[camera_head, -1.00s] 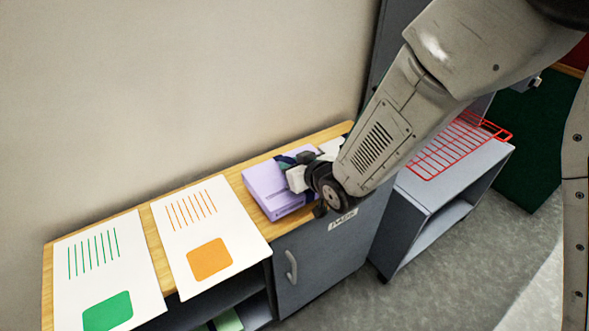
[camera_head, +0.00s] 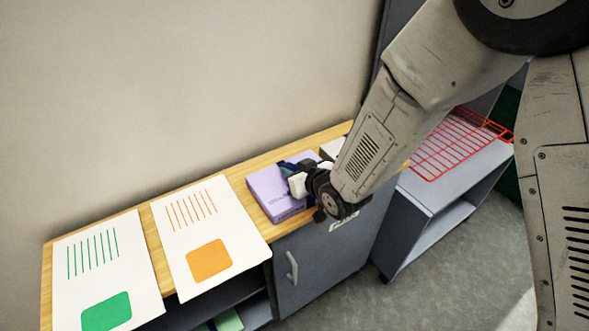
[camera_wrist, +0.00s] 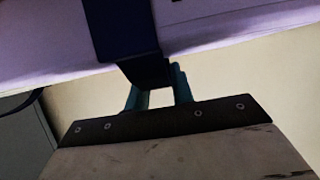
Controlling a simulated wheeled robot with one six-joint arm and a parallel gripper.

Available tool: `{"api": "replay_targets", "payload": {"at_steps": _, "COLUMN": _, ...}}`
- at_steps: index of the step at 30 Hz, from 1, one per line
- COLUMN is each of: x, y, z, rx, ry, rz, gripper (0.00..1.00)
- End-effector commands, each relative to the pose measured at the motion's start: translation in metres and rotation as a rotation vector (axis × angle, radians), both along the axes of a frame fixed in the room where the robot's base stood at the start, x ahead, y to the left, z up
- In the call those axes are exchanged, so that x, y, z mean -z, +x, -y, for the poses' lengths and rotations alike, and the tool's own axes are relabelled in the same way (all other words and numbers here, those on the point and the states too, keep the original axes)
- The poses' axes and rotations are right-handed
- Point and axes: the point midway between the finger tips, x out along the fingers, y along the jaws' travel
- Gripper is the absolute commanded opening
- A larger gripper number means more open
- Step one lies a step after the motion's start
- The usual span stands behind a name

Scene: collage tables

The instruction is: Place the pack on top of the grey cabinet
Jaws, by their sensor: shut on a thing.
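The pack (camera_head: 270,190) is a lilac box at the wood-topped grey cabinet (camera_head: 325,262), over the right part of its top. My gripper (camera_head: 298,174) is shut on the pack's right side. In the wrist view the lilac surface of the pack (camera_wrist: 215,30) fills the top of the picture, with my dark gripper finger (camera_wrist: 122,30) across it. I cannot tell whether the pack touches the wooden top or is just above it. My arm hides the right end of the cabinet top.
Two white sheets, one with green marks (camera_head: 100,270) and one with orange marks (camera_head: 205,225), lie to the left of the pack. A white item (camera_head: 332,147) is close behind my gripper. A lower grey shelf unit (camera_head: 430,196) with a red wire rack (camera_head: 452,147) stands at right.

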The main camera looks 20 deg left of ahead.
Motion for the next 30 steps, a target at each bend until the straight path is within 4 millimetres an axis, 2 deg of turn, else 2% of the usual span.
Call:
{"api": "replay_targets", "payload": {"at_steps": 1, "x": 0.001, "y": 0.000, "z": 0.000, "rx": 0.000, "ry": -0.001, "rz": -0.001, "gripper": 0.26}}
{"api": "replay_targets", "payload": {"at_steps": 3, "x": 0.001, "y": 0.000, "z": 0.000, "rx": 0.000, "ry": 0.000, "rz": 0.000, "gripper": 0.45}}
{"api": "replay_targets", "payload": {"at_steps": 14, "x": -0.003, "y": 0.000, "z": 0.001, "rx": 0.000, "ry": 0.000, "rz": 0.000, "gripper": 0.45}}
{"api": "replay_targets", "payload": {"at_steps": 17, "x": -0.008, "y": -0.007, "z": 0.009, "rx": 0.001, "ry": 0.000, "rz": 0.000, "gripper": 0.45}}
{"api": "replay_targets", "payload": {"at_steps": 30, "x": -0.047, "y": -0.059, "z": 0.069, "rx": 0.001, "ry": 0.001, "rz": 0.000, "gripper": 0.45}}
